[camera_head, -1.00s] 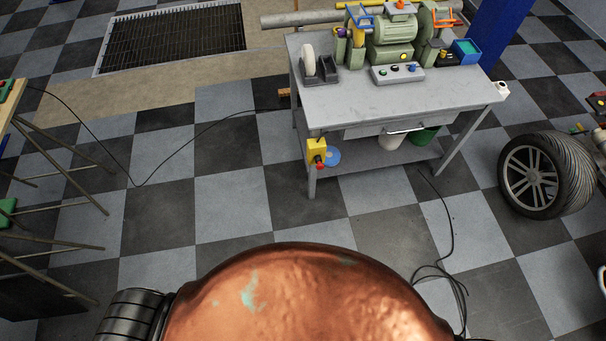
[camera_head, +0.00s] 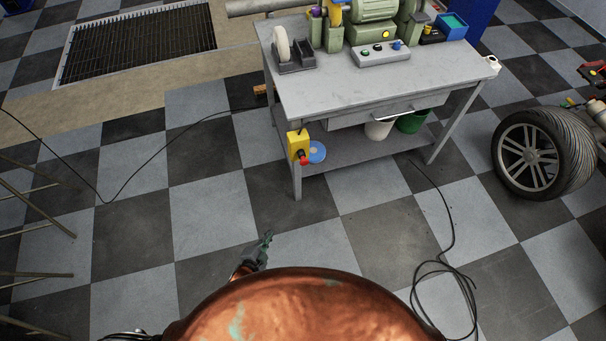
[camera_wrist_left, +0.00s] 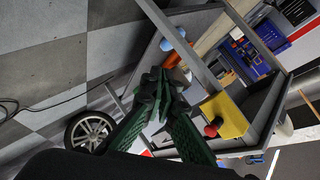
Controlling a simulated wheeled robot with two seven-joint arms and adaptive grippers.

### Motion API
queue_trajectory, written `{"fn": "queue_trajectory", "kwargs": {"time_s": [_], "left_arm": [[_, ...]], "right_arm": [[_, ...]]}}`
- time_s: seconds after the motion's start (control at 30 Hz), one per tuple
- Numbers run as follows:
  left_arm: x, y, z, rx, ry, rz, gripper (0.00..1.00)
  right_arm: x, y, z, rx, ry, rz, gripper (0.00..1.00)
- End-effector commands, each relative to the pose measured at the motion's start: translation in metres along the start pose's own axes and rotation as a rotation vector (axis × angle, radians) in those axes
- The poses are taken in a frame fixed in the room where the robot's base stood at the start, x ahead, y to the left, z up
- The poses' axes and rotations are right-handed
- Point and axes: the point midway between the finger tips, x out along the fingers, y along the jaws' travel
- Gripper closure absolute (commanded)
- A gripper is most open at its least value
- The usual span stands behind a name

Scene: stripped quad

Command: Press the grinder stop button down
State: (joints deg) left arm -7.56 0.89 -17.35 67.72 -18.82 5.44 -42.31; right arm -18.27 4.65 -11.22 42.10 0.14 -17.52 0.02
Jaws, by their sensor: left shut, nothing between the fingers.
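The red stop button (camera_head: 303,158) sits on a yellow box (camera_head: 297,144) at the front left leg of the grey workbench (camera_head: 370,95). The button (camera_wrist_left: 211,129) and the yellow box (camera_wrist_left: 226,112) also show in the left wrist view, to the right of the fingers. The green bench grinder (camera_head: 375,32) stands on the bench. My left gripper (camera_head: 267,238) is shut and empty, in front of the bench and apart from the button. Its green fingers (camera_wrist_left: 158,85) meet in the left wrist view. My right gripper is out of view.
A black cable (camera_head: 445,280) is coiled on the chequered floor. Thin metal legs (camera_head: 40,210) stand at the left. The floor in front of the bench is mostly clear.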

Motion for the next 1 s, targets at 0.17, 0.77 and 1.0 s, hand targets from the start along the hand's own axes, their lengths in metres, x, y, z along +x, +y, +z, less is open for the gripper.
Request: {"fn": "queue_trajectory", "kwargs": {"time_s": [0.17, 0.77, 1.0], "left_arm": [[0.04, -0.07, -0.091, 0.34, 0.192, -0.237, 1.0], [0.033, -0.132, -0.167, 0.599, 0.291, -0.455, 1.0], [0.047, -0.135, -0.172, 0.599, 0.291, -0.454, 1.0]], "right_arm": [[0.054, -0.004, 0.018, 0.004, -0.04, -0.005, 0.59], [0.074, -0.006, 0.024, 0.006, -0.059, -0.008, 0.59], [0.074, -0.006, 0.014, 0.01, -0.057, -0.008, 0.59]]}}
